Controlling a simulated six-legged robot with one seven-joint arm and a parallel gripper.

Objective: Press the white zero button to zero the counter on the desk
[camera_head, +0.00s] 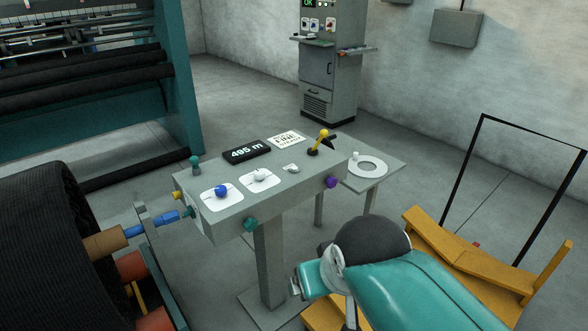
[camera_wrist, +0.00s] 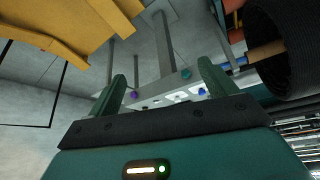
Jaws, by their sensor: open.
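The desk (camera_head: 235,208) is a grey console on a post. The counter (camera_head: 246,151) is a black display reading "495 m" at its back edge. A white button (camera_head: 260,174) sits on a white plate in the desk top, between a blue button (camera_head: 221,190) and a small white fitting (camera_head: 291,168). My gripper (camera_head: 297,284) is in front of the desk, apart from it, partly hidden by my arm. In the wrist view my gripper (camera_wrist: 164,84) is open and empty, and the desk (camera_wrist: 168,88) appears upside down beyond the fingers. Which white button is there is unclear.
A yellow lever (camera_head: 321,138) stands at the desk's right. A purple knob (camera_head: 331,182) and teal knob (camera_head: 250,224) project from its front. A side shelf (camera_head: 392,160) holds a round white plate. A black roll (camera_head: 40,245) is left; a yellow frame (camera_head: 480,257) is right.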

